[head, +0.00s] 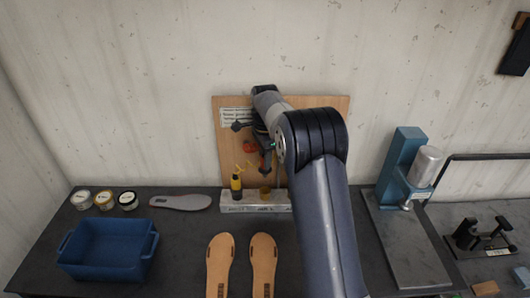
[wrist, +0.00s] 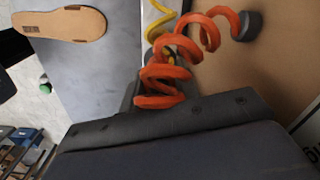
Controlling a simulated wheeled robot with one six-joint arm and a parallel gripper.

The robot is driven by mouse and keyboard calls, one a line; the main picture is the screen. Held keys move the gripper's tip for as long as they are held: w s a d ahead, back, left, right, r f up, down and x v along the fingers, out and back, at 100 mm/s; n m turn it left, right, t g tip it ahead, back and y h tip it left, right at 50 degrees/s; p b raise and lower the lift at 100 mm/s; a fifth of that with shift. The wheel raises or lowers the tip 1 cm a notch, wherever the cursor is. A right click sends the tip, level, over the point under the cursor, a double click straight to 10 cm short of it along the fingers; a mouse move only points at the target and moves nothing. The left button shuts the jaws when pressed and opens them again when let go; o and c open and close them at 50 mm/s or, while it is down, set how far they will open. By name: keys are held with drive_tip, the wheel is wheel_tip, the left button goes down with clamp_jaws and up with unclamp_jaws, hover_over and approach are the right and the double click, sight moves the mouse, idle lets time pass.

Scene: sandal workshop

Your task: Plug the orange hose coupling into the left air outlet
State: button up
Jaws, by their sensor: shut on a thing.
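My gripper (head: 266,168) points down in front of the wooden board, above the right part of a pale outlet block (head: 256,208). It is shut on the orange hose coupling, which is mostly hidden. The orange coiled hose (head: 249,147) shows beside the gripper. In the wrist view the orange coil (wrist: 165,82) runs from a grey fitting on the board down to the dark gripper (wrist: 170,118). On the block, a yellow-and-black coupling (head: 236,186) stands upright at the left position. A brass-coloured outlet (head: 265,194) is at the right, below my gripper.
A thin yellow hose (head: 246,168) hangs close to the gripper. Two tan soles (head: 221,262) lie in front of the block. A blue bin (head: 107,250), several small jars (head: 104,200) and a grey insole (head: 181,202) are at left. A blue press (head: 402,165) stands at right.

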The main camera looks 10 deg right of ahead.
sight(265, 177)
drive_tip(key=shift+f+b, duration=1.1)
drive_tip(key=shift+f, duration=1.55)
drive_tip(key=shift+f+b, duration=0.75)
drive_tip(key=shift+f, duration=1.35)
drive_tip(key=o, duration=0.9)
drive_tip(key=shift+r+p, duration=2.1)
drive_tip(key=shift+r, duration=3)
drive_tip(key=shift+f, duration=0.1)
drive_tip(key=shift+f+b, duration=1.7)
drive_tip(key=shift+f, duration=2.7)
